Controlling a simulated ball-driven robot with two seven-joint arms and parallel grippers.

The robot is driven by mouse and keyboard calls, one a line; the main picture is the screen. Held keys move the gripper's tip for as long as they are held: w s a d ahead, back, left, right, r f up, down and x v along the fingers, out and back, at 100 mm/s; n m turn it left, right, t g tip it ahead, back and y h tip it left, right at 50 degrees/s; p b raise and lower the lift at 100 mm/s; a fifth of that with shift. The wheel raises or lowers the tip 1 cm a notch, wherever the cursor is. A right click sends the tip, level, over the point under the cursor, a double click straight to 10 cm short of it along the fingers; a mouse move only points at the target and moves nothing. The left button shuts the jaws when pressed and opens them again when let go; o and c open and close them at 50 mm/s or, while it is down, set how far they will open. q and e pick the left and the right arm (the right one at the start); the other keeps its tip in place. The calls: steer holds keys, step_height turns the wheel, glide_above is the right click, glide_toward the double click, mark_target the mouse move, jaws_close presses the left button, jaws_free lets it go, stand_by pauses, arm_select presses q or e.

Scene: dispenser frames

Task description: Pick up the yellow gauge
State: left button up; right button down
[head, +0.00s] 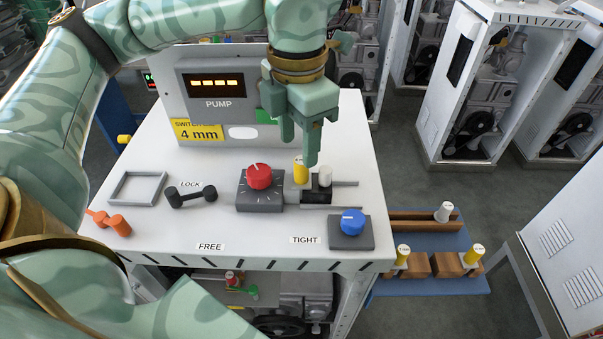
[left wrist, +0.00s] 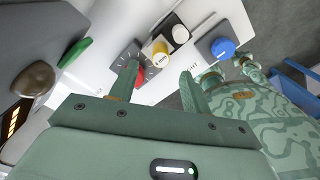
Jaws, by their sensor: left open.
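The yellow gauge (head: 300,171) is a short upright cylinder on the white bench, between the red knob and a pale cylinder on a black block. In the left wrist view it (left wrist: 161,51) has a pale label band and shows beyond and between my fingertips. My left gripper (head: 299,150) points down over it, open and empty; in the head view its fingers partly cover the gauge's top. I cannot tell the exact gap. In the left wrist view the two fingers (left wrist: 158,82) are spread apart. My right gripper is not in view.
The red knob (head: 259,177) stands close left of the gauge, the pale cylinder (head: 325,176) close right. A blue knob (head: 352,222) is near the front edge. The PUMP panel (head: 218,98) rises behind. Other yellow-topped gauges (head: 403,255) (head: 474,254) stand on a blue shelf.

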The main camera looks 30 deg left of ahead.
mark_target(301, 160)
arm_select(q)
steer(key=f, duration=0.5)
steer(key=shift+w+d+f, duration=0.1)
steer(key=shift+w+f, duration=0.15)
steer(key=shift+f, duration=0.1)
jaws_close()
